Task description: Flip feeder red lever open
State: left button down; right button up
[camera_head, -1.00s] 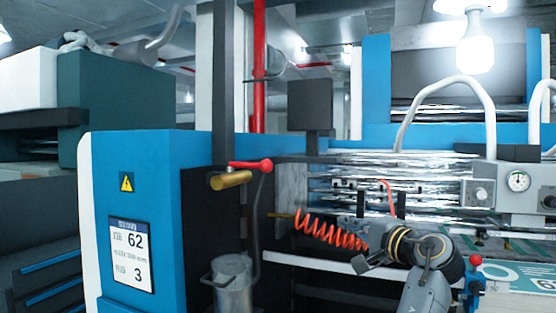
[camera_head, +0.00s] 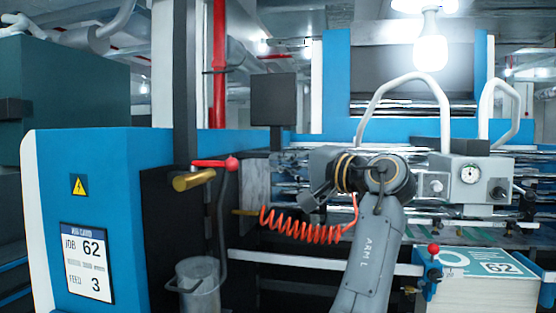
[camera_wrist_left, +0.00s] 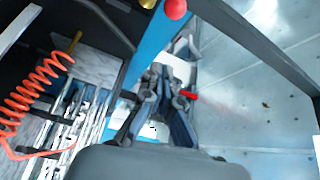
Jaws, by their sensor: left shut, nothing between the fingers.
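In the left wrist view the red ball (camera_wrist_left: 176,8) shows at the top edge, beyond the fingers. My left gripper (camera_head: 309,203) is shut and empty, right of the lever and a little lower, apart from it. Its fingers also show in the left wrist view (camera_wrist_left: 160,90). My right gripper is not in view.
An orange coiled hose (camera_head: 300,226) hangs just below my left gripper. A grey bent rod (camera_head: 222,230) and a metal canister (camera_head: 198,280) are below the lever. A dark box (camera_head: 273,98) stands above. Another red knob (camera_head: 433,250) is at right, near a stack of sheets (camera_head: 490,290).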

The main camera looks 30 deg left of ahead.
aim_at(213, 164)
pick_arm(q)
jog(key=f+p+x, duration=0.1)
jog(key=p+x, duration=0.2)
jog(key=x, duration=0.5)
jog(key=s, duration=0.4)
jog(key=shift+d, duration=0.25)
jog(key=shift+a, duration=0.1)
